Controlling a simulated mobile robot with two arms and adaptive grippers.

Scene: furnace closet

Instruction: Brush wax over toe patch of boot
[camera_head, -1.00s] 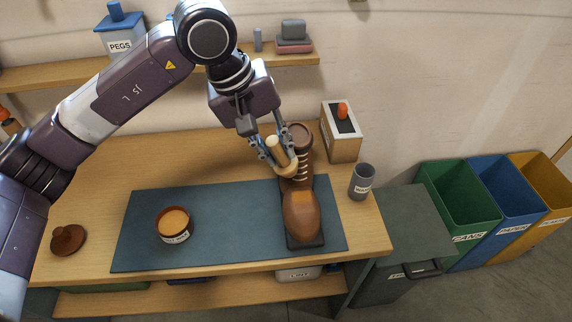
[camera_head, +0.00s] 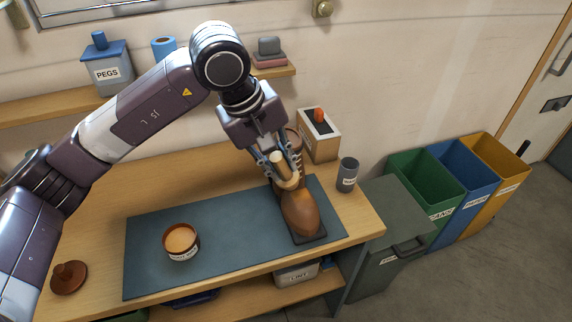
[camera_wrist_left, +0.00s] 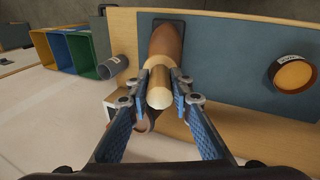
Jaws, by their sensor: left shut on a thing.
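The brown boot (camera_head: 300,216) stands on a dark base on the blue-grey mat (camera_head: 220,245), toe toward the bench's front edge. My left gripper (camera_head: 279,167) is shut on a brush with a pale wooden handle (camera_head: 278,160), above the boot's instep just behind the toe. In the left wrist view the handle (camera_wrist_left: 159,90) sits between both fingers, with the boot toe (camera_wrist_left: 166,42) beyond. Brush contact with the leather cannot be told, and the toe patch does not show distinctly. The open wax tin (camera_head: 181,241) sits on the mat's left half. My right gripper is not in view.
A brown knobbed lid (camera_head: 69,277) lies at the bench's left. A box with an orange-topped item (camera_head: 320,143) and a grey cup (camera_head: 347,175) stand right of the boot. Bins (camera_head: 430,190) stand beyond the bench. The mat between tin and boot is clear.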

